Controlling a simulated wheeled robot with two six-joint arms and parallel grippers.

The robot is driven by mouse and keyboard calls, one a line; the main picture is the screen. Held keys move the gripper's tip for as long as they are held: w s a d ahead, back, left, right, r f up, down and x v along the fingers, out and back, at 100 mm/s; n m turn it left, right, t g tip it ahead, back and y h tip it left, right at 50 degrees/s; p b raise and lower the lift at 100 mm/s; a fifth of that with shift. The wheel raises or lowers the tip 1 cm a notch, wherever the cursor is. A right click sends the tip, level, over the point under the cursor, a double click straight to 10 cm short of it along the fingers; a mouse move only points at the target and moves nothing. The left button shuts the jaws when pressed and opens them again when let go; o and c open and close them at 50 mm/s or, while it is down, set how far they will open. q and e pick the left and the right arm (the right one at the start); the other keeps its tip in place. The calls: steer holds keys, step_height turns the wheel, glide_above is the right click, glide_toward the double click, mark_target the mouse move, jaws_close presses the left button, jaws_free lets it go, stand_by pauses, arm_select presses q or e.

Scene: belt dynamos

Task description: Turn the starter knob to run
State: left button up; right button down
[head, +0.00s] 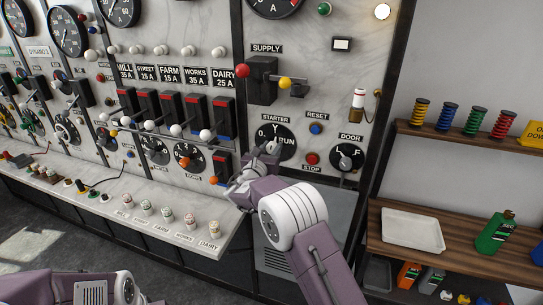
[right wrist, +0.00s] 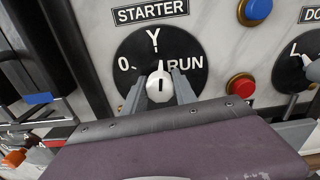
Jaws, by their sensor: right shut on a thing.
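The starter knob (head: 272,147) is a white pointer knob on a black round dial marked 0, Y and RUN. It sits under the STARTER label on the marble panel. In the right wrist view the knob (right wrist: 160,87) is between the two grey fingers of my right gripper (right wrist: 160,84), which is shut on it. The knob's far end lies below the Y; its exact heading is hard to tell. In the head view my right gripper (head: 264,154) reaches the dial from below and partly covers it. Of my left arm only links show at the bottom left.
A blue RESET button (head: 316,129) and a red STOP button (head: 312,158) sit right of the dial. The DOOR knob (head: 346,157) is farther right. Breaker levers (head: 222,120) stand out at the left. A supply lever (head: 262,80) is above. A marble ledge (head: 130,212) runs below.

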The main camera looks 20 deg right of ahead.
steer(key=m+b, duration=0.2)
steer(key=b, duration=0.2)
steer(key=m+b, duration=0.3)
steer(key=b, duration=0.1)
steer(key=m+b, duration=0.2)
steer(key=b, duration=0.2)
steer(key=shift+f+m, duration=0.3)
steer(key=shift+m, duration=0.1)
steer(key=shift+r+m+b, duration=0.2)
steer(key=shift+m+b, duration=0.9)
steer(key=shift+b, duration=0.1)
steer(key=shift+r, duration=0.1)
steer(key=c, duration=1)
jaws_free()
steer(key=b+v, duration=0.2)
steer(key=v, duration=0.7)
steer(key=shift+b, duration=0.4)
